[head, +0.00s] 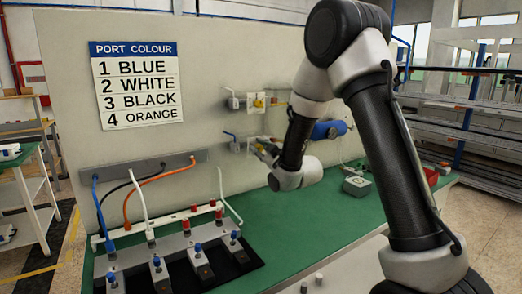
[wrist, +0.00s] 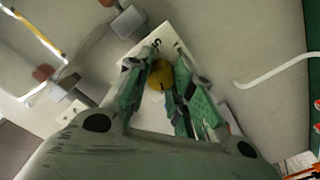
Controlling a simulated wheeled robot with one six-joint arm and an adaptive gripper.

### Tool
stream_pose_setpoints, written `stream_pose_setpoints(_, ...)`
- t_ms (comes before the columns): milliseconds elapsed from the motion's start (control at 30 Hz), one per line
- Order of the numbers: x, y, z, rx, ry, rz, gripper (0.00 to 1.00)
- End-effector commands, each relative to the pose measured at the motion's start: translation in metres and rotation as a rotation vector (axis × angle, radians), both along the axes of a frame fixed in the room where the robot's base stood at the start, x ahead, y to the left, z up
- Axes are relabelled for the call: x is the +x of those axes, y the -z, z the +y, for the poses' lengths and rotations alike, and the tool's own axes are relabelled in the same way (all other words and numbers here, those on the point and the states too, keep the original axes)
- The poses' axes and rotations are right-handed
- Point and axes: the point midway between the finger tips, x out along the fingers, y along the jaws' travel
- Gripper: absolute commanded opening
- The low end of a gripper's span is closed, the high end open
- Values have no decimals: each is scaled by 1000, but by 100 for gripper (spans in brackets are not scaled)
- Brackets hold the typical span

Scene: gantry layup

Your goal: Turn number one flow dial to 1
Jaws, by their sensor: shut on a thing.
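In the wrist view a round yellow dial (wrist: 161,74) sits on a white plate (wrist: 150,110) with small dark marks near its far edge. My gripper (wrist: 162,80) has its two green-padded fingers closed on either side of the dial. A small dark mark shows on the dial; its exact setting cannot be read. In the head view my gripper (head: 260,151) is at the lower fitting on the upright panel (head: 210,60), and the dial there is hidden. Another yellow dial (head: 259,102) shows on the upper fitting, above my gripper.
A sign (head: 137,82) lists port colours: 1 blue, 2 white, 3 black, 4 orange. The green bench (head: 310,220) carries a manifold (head: 180,240) with blue and red knobs and coloured hoses. A grey box (head: 356,186) stands right of my gripper. A white pipe (wrist: 275,70) runs beside the plate.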

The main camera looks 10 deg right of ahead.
Motion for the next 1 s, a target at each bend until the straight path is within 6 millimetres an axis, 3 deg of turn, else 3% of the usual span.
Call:
stream_pose_setpoints(600, 0, 1, 1, -552, -2, -179, 0)
stream_pose_setpoints(1000, -1, 2, 1, -819, -2, -266, 0)
